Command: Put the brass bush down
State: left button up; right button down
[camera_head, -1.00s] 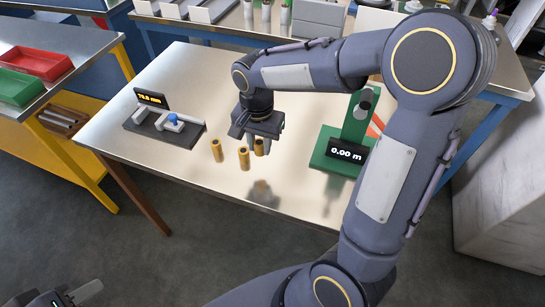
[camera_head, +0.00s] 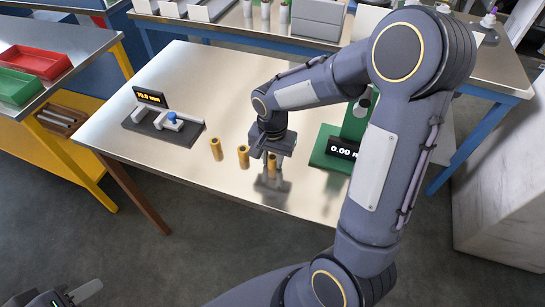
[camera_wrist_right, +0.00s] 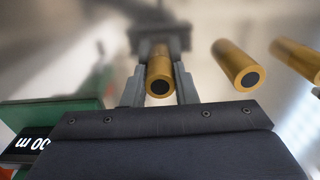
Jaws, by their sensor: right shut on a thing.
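My right gripper (camera_head: 272,153) is over the steel table, shut on a brass bush (camera_head: 272,166) that hangs upright below it. In the right wrist view the held bush (camera_wrist_right: 159,70) sits between the two grey fingers (camera_wrist_right: 160,88), its dark bore facing the camera. I cannot tell whether its lower end touches the table. Two more brass bushes stand upright to the left, one nearer (camera_head: 243,157) and one farther (camera_head: 215,149). They also show at the right in the wrist view, one closer (camera_wrist_right: 236,64) and one at the edge (camera_wrist_right: 298,60). My left gripper (camera_head: 76,293) is low at the bottom left, partly cut off.
A green stand (camera_head: 328,157) with a display reading 0.00 is just right of the gripper, partly behind my arm. A grey gauge with a display (camera_head: 165,126) is at the table's left. The table's front (camera_head: 215,185) is bare. Red and green trays (camera_head: 35,62) lie on a side bench.

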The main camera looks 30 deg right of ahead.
aim_at(272, 157)
jog(key=c, duration=1.1)
grip_release()
jog(key=shift+c, duration=0.2)
notch_tip(272, 157, up, 12)
jog(key=p, duration=0.1)
jog(key=s+a+n+t+y, duration=0.2)
jog(key=s+n, duration=0.2)
jog(key=s, duration=0.4)
jog(key=s+a+r+n+t+y, duration=0.1)
jog(key=s+a+n+t, duration=0.1)
jog(key=s, duration=0.7)
jog(key=shift+r+n+t+y, duration=0.15)
jog(key=shift+n+t+y, duration=0.25)
jog(key=shift+n+t, duration=0.6)
jog(key=shift+a, duration=0.1)
